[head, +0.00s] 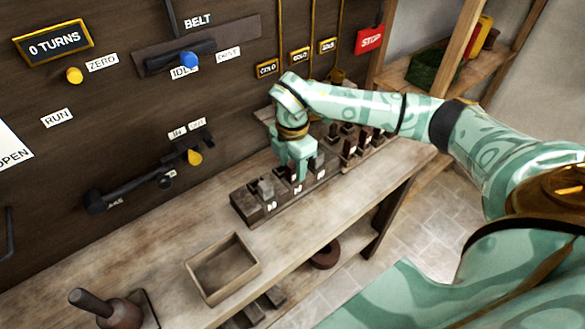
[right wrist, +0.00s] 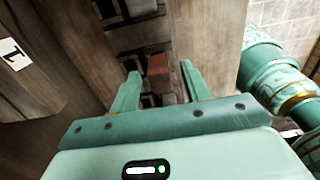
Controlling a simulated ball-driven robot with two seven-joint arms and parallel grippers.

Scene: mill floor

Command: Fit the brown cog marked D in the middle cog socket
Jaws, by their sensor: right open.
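My right gripper (head: 296,172) is over the dark socket rack (head: 248,208) on the bench, pointing down. In the right wrist view my right gripper (right wrist: 160,72) is open. A reddish-brown block (right wrist: 158,66), possibly the brown cog, shows between and beyond its fingertips; I see no clear contact and no readable letter on it. A grey block (head: 265,188) stands in the left part of the rack. The rack's front carries small white labels too small to read. My gripper hides part of the rack's middle. My left gripper is not in view.
Several dark upright pieces with labels (head: 350,148) stand in a rack behind, to the right. An empty wooden tray (head: 190,277) and a handled tool (head: 118,312) are on the bench at front left. The wall panel carries levers and a knob (head: 75,75). The bench between rack and tray is clear.

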